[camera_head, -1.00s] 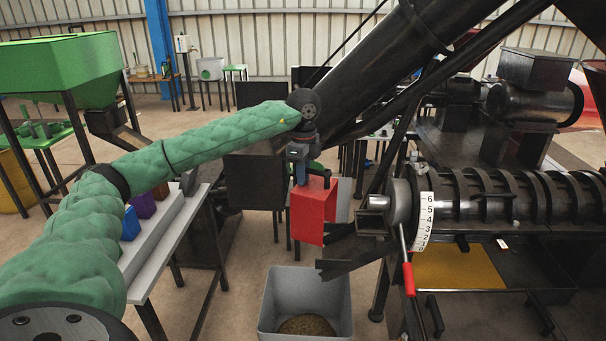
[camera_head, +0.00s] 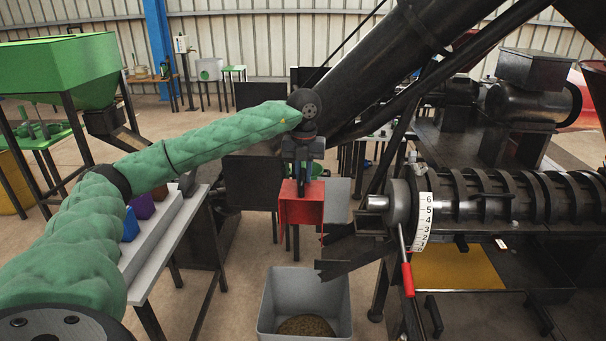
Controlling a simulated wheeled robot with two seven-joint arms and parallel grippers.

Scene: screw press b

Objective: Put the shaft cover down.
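The shaft cover looks to be the red open box (camera_head: 301,211), hanging in the air left of the press shaft end (camera_head: 378,202). My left gripper (camera_head: 303,178) is above the box with its fingers at the box's top edge, and it appears shut on it. The box's hollow side faces me. It is apart from the shaft and above the grey bin. My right gripper is not in view.
A grey bin (camera_head: 268,325) with brown material stands on the floor below. A pale table (camera_head: 178,240) with several coloured blocks is at left. The press barrel (camera_head: 510,198) with a number dial (camera_head: 424,218) and red-handled lever (camera_head: 408,280) is at right.

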